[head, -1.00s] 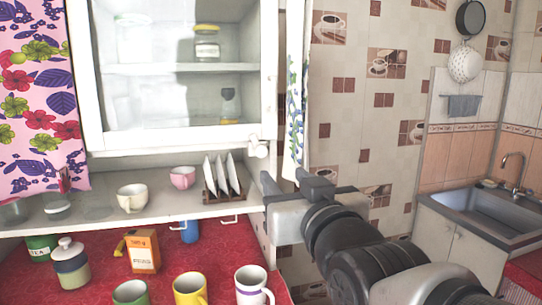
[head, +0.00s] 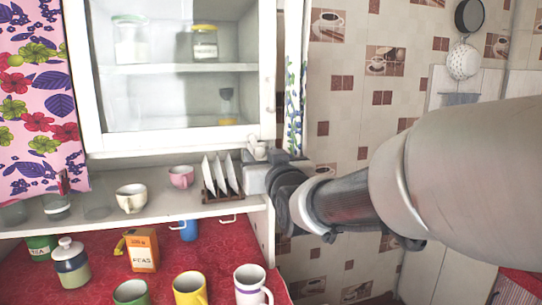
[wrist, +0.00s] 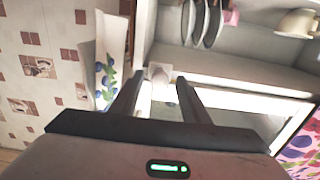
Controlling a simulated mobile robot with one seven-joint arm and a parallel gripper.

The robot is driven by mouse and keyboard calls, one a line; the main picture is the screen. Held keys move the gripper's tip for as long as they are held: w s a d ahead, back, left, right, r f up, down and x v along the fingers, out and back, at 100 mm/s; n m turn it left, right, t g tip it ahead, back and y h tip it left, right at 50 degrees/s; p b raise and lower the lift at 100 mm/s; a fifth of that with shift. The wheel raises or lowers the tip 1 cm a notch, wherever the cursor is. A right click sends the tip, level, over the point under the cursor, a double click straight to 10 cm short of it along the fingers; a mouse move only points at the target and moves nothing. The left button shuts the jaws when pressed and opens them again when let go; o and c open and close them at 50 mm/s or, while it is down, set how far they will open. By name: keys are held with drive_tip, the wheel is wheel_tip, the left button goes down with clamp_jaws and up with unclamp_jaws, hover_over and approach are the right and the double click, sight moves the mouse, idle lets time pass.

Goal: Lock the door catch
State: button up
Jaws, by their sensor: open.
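The door catch (head: 257,147) is a small white knob at the lower right corner of the white glass-fronted cabinet door (head: 180,138). In the wrist view, the catch (wrist: 158,72) shows between the tips of my two dark fingers. My gripper (head: 265,157) is open at the catch, with one finger on each side of it in the wrist view. I cannot tell if either finger touches it. In the head view, my gripper partly hides the catch. The door appears closed; its latch position is hard to tell.
Below the cabinet, a shelf (head: 95,220) holds a cream cup (head: 131,198), a pink cup (head: 181,177) and a plate rack (head: 222,180). Mugs and tins stand on the red counter (head: 205,255).

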drive_tip(key=c, duration=1.1)
drive_tip(key=shift+o, duration=0.2)
drive_tip(key=f+m+b, duration=0.1)
drive_tip(key=b, duration=0.2)
drive_tip(key=m+b, duration=0.2)
drive_tip(key=b, duration=0.1)
drive_tip(key=shift+r, duration=0.1)
drive_tip(key=shift+r+m+b, duration=0.4)
drive_tip(key=shift+m+b, duration=0.35)
drive_tip(key=shift+m, duration=0.25)
drive_tip(key=o, duration=1.1)
drive_tip(key=shift+c, duration=0.2)
